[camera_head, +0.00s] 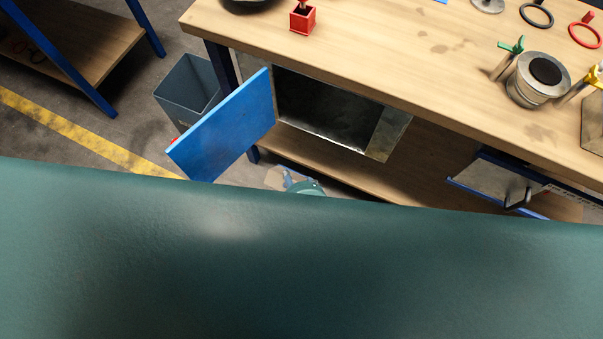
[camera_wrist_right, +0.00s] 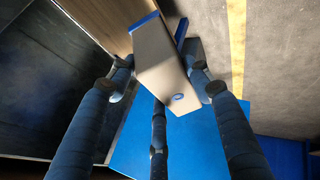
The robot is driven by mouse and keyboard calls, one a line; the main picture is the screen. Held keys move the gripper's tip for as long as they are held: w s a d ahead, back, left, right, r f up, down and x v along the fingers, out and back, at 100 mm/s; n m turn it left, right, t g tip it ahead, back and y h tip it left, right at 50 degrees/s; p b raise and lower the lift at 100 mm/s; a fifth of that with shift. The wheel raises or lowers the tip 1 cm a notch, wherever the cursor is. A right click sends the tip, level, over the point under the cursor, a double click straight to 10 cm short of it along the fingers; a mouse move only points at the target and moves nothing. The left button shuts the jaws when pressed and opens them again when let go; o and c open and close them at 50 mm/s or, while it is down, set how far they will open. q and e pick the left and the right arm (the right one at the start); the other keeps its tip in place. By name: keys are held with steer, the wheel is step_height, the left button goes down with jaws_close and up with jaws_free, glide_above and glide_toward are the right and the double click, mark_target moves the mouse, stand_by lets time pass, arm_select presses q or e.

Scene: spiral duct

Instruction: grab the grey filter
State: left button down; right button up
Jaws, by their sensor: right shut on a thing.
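The grey filter (camera_wrist_right: 165,72) is a pale grey block with a blue edge and a small blue oval, seen in the right wrist view. My right gripper (camera_wrist_right: 160,88) has its dark blue fingers closed around the block, one on each side and one below. In the head view only a small teal part of my right gripper (camera_head: 304,187) shows, below the open cabinet, with a pale piece beside it. The rest is hidden behind the large teal surface in the foreground. My left gripper is not in view.
The cabinet (camera_head: 325,110) under the wooden workbench (camera_head: 400,65) stands open, with its blue door (camera_head: 228,128) swung out to the left. A grey bin (camera_head: 188,88) stands behind the door. A metal canister (camera_head: 538,80) and several small parts are on the bench top.

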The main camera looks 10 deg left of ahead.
steer(key=shift+r, duration=0.1)
steer(key=g+p, duration=0.1)
steer(key=p, duration=0.2)
steer(key=g+p, duration=0.1)
steer(key=p, duration=0.1)
steer(key=m+g+y+p, duration=0.1)
steer(key=g+p, duration=0.1)
steer(key=p, duration=0.1)
steer(key=shift+w+d+r+p, duration=0.1)
steer(key=shift+w+r+p, duration=0.05)
steer(key=shift+r+p, duration=0.15)
steer(key=shift+f+g, duration=0.2)
steer(key=shift+g, duration=0.3)
steer(key=shift+f+g+y, duration=0.2)
steer(key=shift+g+y, duration=0.2)
steer(key=shift+s, duration=0.2)
